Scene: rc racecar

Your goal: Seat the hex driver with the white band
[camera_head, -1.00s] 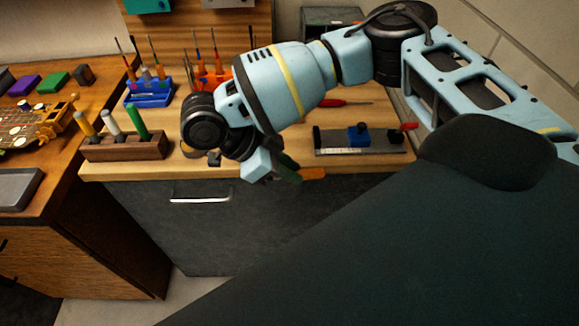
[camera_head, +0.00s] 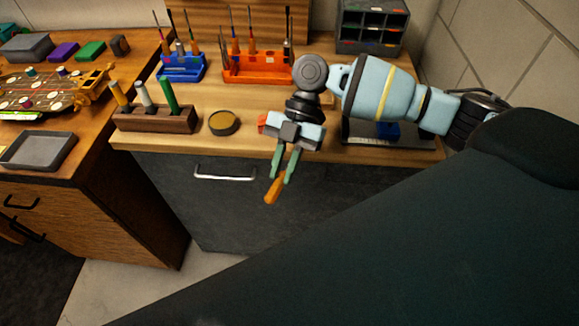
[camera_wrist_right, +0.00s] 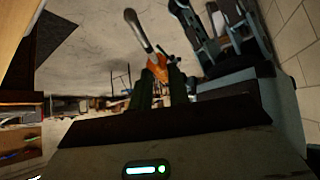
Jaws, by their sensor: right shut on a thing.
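My right gripper (camera_head: 281,178) is shut on an orange-handled tool (camera_head: 272,191), which I take for the hex driver. It is held in front of the bench edge, with the orange end pointing down and left. No white band can be made out. In the right wrist view, orange (camera_wrist_right: 157,68) shows between the fingertips (camera_wrist_right: 160,82), with a pale grey rod shape beyond. An orange rack (camera_head: 262,76) holding several drivers stands at the back of the bench. A blue rack (camera_head: 184,74) with several drivers stands left of it. My left gripper is not in view.
A wooden block (camera_head: 155,122) holds yellow, white and green sticks. A round tin (camera_head: 223,122) sits beside it. A grey compartment organiser (camera_head: 371,24) stands at the back right. My right arm partly hides a grey fixture (camera_head: 363,133). Open floor lies below the bench.

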